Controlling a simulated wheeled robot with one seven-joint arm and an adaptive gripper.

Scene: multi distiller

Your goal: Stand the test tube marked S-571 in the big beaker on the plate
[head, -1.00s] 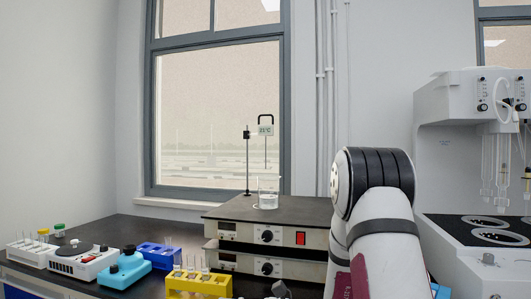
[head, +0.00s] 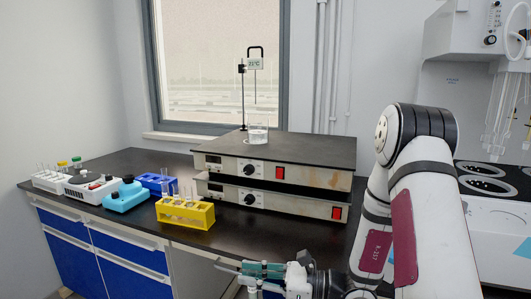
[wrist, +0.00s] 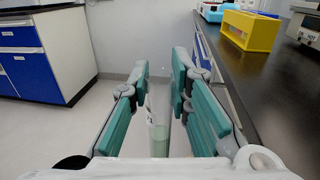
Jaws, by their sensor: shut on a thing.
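A test tube (wrist: 159,138) with pale green liquid and a white label is between the fingers of my gripper (wrist: 160,80) in the wrist view. The label is too small to read. In the head view my gripper (head: 252,269) is low at the bottom centre, in front of the bench edge, shut on the tube. The big beaker (head: 257,134) is clear glass with a little clear liquid. It stands on the dark plate (head: 310,149) on top of two stacked heater units, up and behind my gripper.
A stand with a thermometer display (head: 254,64) rises beside the beaker. A yellow rack (head: 187,215) with several tubes sits left of the heaters; it also shows in the wrist view (wrist: 249,30). A blue rack (head: 155,182) and small devices stand farther left. Front bench top is clear.

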